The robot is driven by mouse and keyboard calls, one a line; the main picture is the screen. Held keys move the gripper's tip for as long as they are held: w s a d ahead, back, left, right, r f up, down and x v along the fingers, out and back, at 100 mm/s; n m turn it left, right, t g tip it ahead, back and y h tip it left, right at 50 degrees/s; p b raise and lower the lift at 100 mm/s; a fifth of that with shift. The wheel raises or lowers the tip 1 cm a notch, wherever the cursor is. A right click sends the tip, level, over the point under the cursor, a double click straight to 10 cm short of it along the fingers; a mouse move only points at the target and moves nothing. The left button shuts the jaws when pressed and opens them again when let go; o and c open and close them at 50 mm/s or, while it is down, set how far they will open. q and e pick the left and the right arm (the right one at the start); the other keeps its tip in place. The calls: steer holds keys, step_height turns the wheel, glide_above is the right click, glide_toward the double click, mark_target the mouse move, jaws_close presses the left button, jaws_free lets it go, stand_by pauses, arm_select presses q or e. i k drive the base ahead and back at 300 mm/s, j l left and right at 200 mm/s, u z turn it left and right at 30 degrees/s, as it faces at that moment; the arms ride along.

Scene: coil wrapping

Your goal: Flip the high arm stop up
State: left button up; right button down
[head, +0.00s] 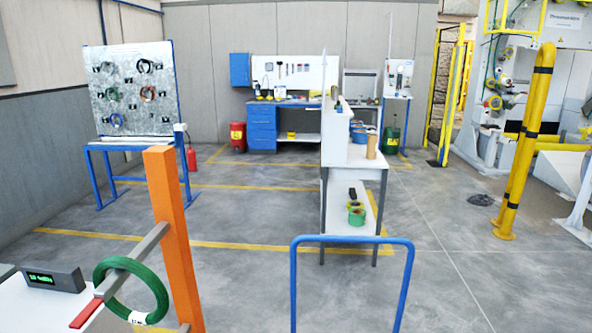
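An orange post (168,235) stands at the front left. A grey high arm (148,246) slants from it down and to the left in the picture. A green coil (160,285) with a white label hangs around this arm. At the arm's free end is a red stop (87,312); it lies roughly in line with the arm and does not stand upright. A small part of a lower piece (185,328) shows at the bottom edge by the post. Neither of my grippers is in view.
A white table with a display (52,279) is at the lower left, close to the red stop. A blue rail (350,239) is at the front centre. A white bench (347,205) and yellow barrier (524,140) stand farther back. Open floor lies between post and bench.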

mark_target(83, 317)
steer(key=k+j+u, duration=0.15)
steer(key=j+u, duration=0.15)
steer(key=u, duration=0.15)
steer(key=j+u, duration=0.4)
steer(key=k, duration=0.05)
